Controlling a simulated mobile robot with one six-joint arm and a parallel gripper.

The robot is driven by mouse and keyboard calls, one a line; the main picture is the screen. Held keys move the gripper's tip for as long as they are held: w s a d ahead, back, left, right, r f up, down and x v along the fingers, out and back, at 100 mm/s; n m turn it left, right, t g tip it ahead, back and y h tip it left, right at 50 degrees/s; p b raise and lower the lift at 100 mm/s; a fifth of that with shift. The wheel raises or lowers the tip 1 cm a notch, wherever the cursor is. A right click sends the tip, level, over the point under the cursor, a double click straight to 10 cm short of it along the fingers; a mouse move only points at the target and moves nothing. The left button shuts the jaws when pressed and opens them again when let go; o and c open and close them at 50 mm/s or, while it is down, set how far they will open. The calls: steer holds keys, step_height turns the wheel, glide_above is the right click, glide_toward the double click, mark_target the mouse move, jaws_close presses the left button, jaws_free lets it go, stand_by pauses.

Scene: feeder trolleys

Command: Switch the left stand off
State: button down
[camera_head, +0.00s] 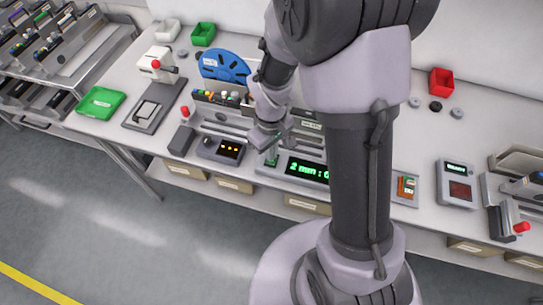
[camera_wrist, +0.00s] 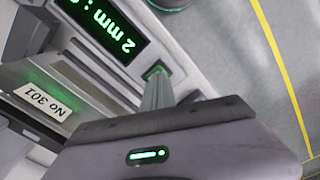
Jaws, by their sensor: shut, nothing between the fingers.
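A grey stand with a lit green display reading "2 mm" (camera_head: 307,170) is at the middle of the bench, partly hidden by my arm. The display also shows in the wrist view (camera_wrist: 105,25). A small square switch with a green glow (camera_wrist: 154,70) sits on the panel beside the display. My gripper (camera_wrist: 157,82) is shut and empty, with its fingertips at the switch. Whether they touch it or press it I cannot tell. In the head view my gripper (camera_head: 272,155) is just left of the display.
A dark box with yellow lights (camera_head: 220,150) stands left of the display. A blue reel (camera_head: 222,66) is behind it. The bench front edge is near.

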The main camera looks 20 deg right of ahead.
mark_target(269, 164)
steer(key=shift+f+b, duration=0.55)
steer(key=shift+f, duration=0.1)
step_height(269, 164, up, 7)
steer(key=p, duration=0.5)
steer(key=shift+p, duration=0.4)
steer(key=s+a+r+m+t+y+b, duration=0.1)
steer(key=s+a+r+m+t+b, duration=0.1)
steer(key=s+r, duration=0.4)
steer(key=s+a+r+m+t+y+b, duration=0.1)
steer(key=s+a+r+m+t+b, duration=0.1)
steer(key=s+r+m+b, duration=0.3)
step_height(269, 164, up, 4)
steer(key=shift+s+r+m+t+b, duration=0.25)
steer(key=shift+s+m+t+b, duration=0.15)
steer(key=shift+s+m+t, duration=0.6)
